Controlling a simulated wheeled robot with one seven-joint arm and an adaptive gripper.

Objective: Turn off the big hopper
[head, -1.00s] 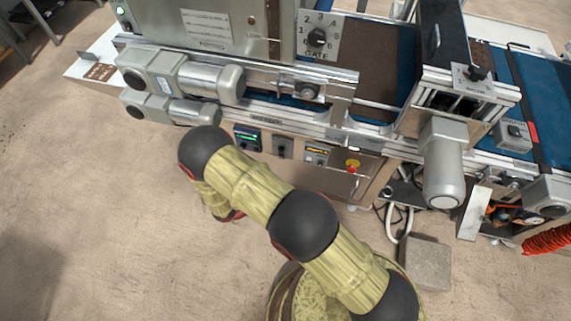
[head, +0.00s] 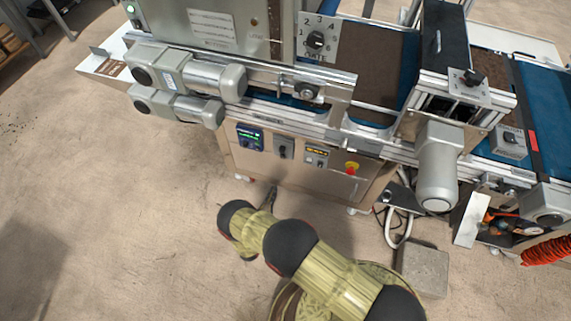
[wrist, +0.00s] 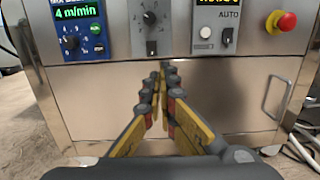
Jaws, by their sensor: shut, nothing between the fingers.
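The big hopper (head: 215,22) is the tall metal box at the top left of the head view, with a white label on its front. The control panel below it carries a grey module with a dial and a small switch (head: 283,147). In the wrist view this middle module shows its round dial (wrist: 149,18) above the small switch (wrist: 151,47). My gripper (wrist: 163,70) is shut and empty. It points at the cabinet front, its tips appearing just below the middle module and apart from it. I cannot read the module's label.
A speed unit (wrist: 79,27) reading 4 m/min is left of the module; an AUTO switch (wrist: 227,38) and red emergency stop (wrist: 287,21) are right. The gate dial (head: 316,40) is above. A motor (head: 437,165) juts out at right. Floor at left is clear.

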